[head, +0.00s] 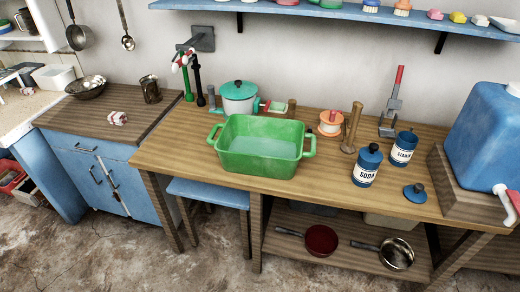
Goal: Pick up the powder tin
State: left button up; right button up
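Two blue tins with white label bands stand upright on the wooden table, right of the green basin. The nearer tin (366,168) reads "SODA" and has a dark blue knobbed lid on. The second tin (402,149) stands just behind it to the right; its label is too small to read surely, perhaps "STARCH". I cannot tell which of the two is the powder tin. A loose blue lid (415,193) with a knob lies on the table, right of the SODA tin. Neither of my grippers is in view.
The green basin (261,163) stands on the wooden table (300,188). Behind the tins are a wooden post (352,128) and a grey red-handled tool (391,105). A blue tank (488,135) with a tap stands at right. Pans lie on the lower shelf.

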aim_at(405, 145)
jog(key=i+j+z, duration=0.15)
jog(key=i+z, duration=0.15)
jog(key=i, duration=0.2)
jog(key=i+j+z, duration=0.3)
jog(key=i, duration=0.2)
